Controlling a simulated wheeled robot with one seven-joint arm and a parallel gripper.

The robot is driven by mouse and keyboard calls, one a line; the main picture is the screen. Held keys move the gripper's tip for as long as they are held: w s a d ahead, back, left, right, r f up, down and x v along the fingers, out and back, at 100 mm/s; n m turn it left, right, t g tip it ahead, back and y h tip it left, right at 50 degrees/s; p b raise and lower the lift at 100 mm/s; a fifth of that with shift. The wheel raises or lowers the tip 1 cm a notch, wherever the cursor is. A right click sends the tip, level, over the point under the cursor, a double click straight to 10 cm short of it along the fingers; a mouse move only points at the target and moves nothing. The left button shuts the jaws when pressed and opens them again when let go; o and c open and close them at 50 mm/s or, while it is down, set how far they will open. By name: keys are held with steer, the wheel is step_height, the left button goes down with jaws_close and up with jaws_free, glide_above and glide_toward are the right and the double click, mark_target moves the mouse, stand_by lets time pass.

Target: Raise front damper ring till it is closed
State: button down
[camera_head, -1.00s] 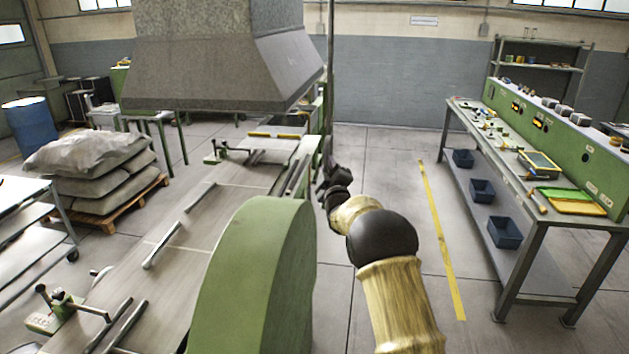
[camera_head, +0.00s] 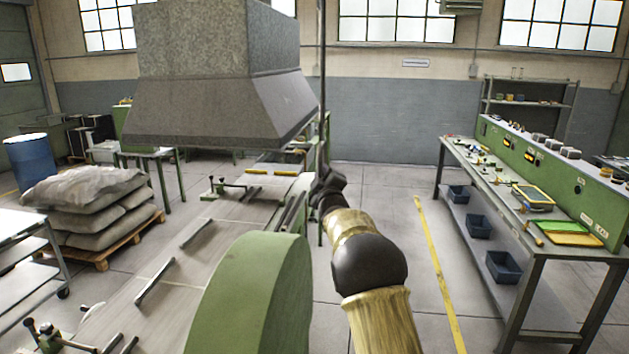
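A grey metal hood (camera_head: 215,105) hangs over the green machine line at upper left. A thin dark vertical rod or cable (camera_head: 323,75) runs down along the hood's right side. I cannot make out a damper ring; it may be hidden behind my gripper or too small to see. My gripper (camera_head: 322,180) is dark and small at the end of my tan arm, just right of the machine line. It overlaps the lower part of the rod in the picture. I cannot tell whether it touches the rod, or whether its fingers are open or shut.
A green rounded machine housing (camera_head: 255,295) stands close at the front, left of my arm. A long workbench (camera_head: 545,245) with a green panel stands at right. Sacks on a pallet (camera_head: 85,200) lie at left. The floor around the yellow line (camera_head: 435,260) is clear.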

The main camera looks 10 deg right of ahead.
steer(key=shift+s+a+r, duration=0.1)
steer(key=shift+r, duration=0.45)
steer(key=c, duration=1.4)
jaws_free()
steer(key=shift+o, duration=0.6)
steer(key=shift+f, duration=0.25)
steer(key=shift+f, duration=0.15)
steer(key=b+v, duration=0.9)
steer(key=v, duration=0.8)
steer(key=shift+b, duration=0.3)
steer(key=shift+s, duration=0.15)
